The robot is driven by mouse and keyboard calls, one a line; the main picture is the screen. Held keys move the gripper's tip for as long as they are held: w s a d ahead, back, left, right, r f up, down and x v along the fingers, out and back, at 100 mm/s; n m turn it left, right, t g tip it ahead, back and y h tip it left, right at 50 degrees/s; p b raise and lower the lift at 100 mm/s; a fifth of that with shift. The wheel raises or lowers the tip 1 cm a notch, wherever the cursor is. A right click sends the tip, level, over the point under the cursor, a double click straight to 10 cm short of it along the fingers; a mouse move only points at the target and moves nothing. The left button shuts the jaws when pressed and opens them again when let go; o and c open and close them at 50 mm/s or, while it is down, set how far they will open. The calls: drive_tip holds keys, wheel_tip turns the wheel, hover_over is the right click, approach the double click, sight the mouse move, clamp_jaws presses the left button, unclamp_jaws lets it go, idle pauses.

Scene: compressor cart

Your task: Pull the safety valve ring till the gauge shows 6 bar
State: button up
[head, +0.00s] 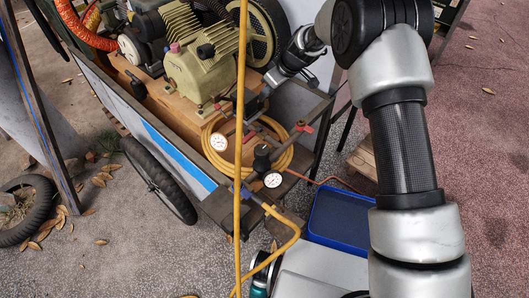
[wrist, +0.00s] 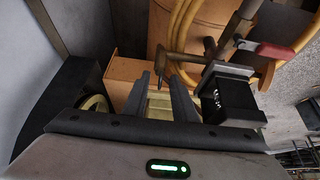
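The safety valve and its ring cannot be made out for certain in either view. My gripper (head: 272,78) is low beside the compressor's green pump block (head: 200,70). In the wrist view, the two dark fingers of my gripper (wrist: 158,88) stand apart, with a yellowish surface showing between them; I see no ring held there. A brass fitting (wrist: 185,58) with a thin pointed end is just beyond the fingertips, to the right. Two white round gauges show in the head view, an upper gauge (head: 219,142) and a lower gauge (head: 273,180). Their readings are too small to tell.
A coiled yellow hose (head: 287,157) lies around the upper gauge, and a yellow hose (head: 239,110) crosses upright in front. A red-handled valve (wrist: 272,50) and a black block (wrist: 228,98) are right of my fingers. A blue tray (head: 340,218) sits lower right.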

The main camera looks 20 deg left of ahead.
clamp_jaws()
